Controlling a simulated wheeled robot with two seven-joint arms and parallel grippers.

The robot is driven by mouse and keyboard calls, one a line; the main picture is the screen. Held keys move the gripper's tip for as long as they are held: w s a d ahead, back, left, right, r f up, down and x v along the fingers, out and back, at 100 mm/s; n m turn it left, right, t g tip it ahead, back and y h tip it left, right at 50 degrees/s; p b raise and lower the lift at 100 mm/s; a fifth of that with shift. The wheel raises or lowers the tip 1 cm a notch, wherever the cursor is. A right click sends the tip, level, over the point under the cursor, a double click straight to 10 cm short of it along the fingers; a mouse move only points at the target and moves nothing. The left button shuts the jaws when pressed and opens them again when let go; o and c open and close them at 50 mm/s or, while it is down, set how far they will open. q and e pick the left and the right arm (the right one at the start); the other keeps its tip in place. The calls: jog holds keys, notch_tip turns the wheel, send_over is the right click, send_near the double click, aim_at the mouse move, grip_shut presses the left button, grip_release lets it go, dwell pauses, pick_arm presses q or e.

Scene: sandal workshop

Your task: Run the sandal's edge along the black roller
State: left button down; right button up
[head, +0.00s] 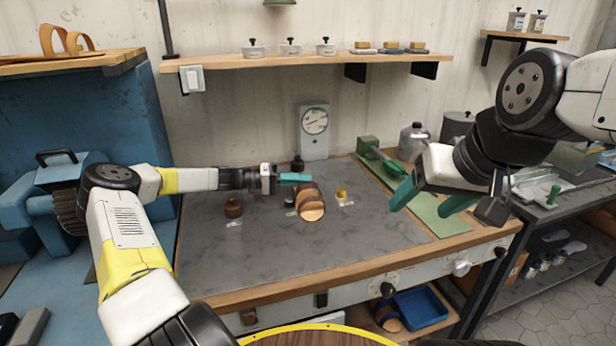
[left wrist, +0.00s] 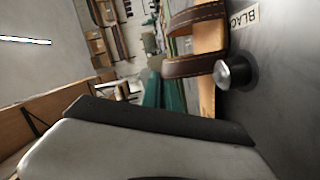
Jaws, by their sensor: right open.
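A brown strapped sandal with a tan sole (head: 312,211) is over the grey bench top (head: 255,255), straps up. It also shows in the left wrist view (left wrist: 195,66). A small black roller with a shiny metal top (left wrist: 232,73) stands close beside its edge, next to a label partly reading "BLAC"; I cannot tell if they touch. In the head view the roller (head: 290,203) is just left of the sandal. My left gripper (head: 295,178) has its green fingers at the sandal's far end; their grip is unclear. My right gripper (head: 424,201) is open and empty, above the green mat.
A brown roller (head: 233,207) and a yellow one (head: 341,193) stand on the bench with labels. A dial gauge (head: 314,122) is behind. A green tool (head: 378,157) sits on the green mat (head: 440,221). A blue bin (head: 420,307) is below the bench front.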

pick_arm(q)
jog(key=shift+w, duration=0.15)
dwell(0.4)
jog(key=shift+w+a, duration=0.15)
jog(key=shift+w, duration=0.35)
jog(key=shift+w, duration=0.1)
jog(key=shift+w+a, duration=0.15)
jog(key=shift+w, duration=0.25)
jog(key=shift+w+a, duration=0.1)
jog(key=shift+w, duration=0.2)
jog(key=shift+w, duration=0.1)
jog(key=shift+w+a, duration=0.15)
dwell(1.5)
jog(key=shift+w+a, duration=0.2)
jog(key=shift+w, duration=0.35)
jog(key=shift+w+a, duration=0.1)
jog(key=shift+w, duration=0.15)
